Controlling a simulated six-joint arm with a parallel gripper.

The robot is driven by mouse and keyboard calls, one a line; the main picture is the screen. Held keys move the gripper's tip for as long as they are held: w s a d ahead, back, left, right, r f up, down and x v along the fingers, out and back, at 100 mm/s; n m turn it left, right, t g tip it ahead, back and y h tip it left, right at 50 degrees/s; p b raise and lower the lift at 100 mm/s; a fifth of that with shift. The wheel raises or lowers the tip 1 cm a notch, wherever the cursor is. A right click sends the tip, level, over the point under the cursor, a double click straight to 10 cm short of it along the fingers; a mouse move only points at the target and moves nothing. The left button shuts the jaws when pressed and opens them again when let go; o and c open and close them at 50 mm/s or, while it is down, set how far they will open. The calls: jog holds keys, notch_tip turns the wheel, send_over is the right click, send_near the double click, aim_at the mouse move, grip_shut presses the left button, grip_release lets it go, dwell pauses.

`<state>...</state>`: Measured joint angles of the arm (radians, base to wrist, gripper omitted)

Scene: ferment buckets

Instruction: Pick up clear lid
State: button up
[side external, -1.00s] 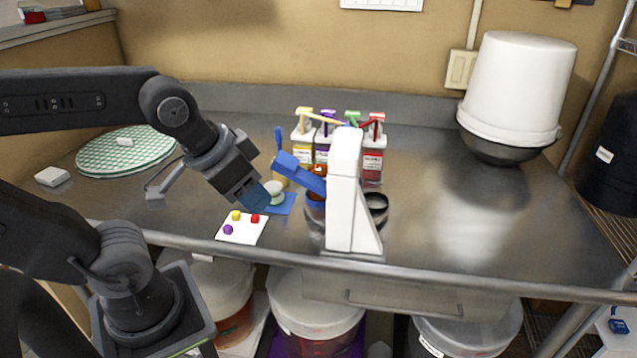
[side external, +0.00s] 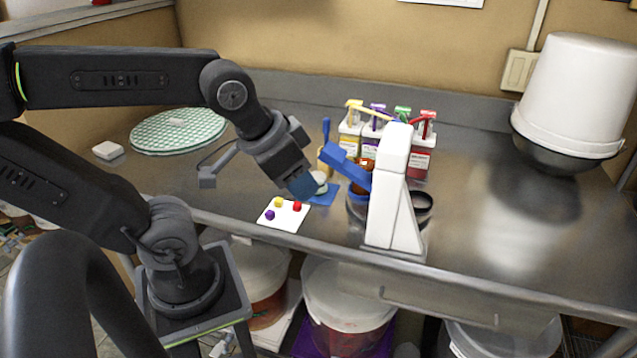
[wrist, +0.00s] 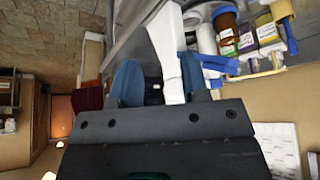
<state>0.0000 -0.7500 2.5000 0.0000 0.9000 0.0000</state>
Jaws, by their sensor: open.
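My gripper (side external: 303,188) points down and right over the bench, beside the blue pad and near the white card. It also shows in the wrist view (wrist: 160,85), its blue fingers apart and a white upright part seen between them. Nothing is held. A small pale round piece (side external: 319,184) lies on the blue pad (side external: 324,197), close by the fingertips and partly hidden by them. Buckets under the bench have pale, see-through lids; one bucket (side external: 345,310) stands in front with reddish contents. I cannot tell which of these is the clear lid.
A white stand (side external: 393,190) with a blue arm is just right of my gripper. Bottles with coloured tops (side external: 420,158) stand behind it. A white card (side external: 283,217) with coloured dots lies at the bench edge.

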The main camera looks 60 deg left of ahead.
dwell(0.3)
jog(key=o, duration=0.6)
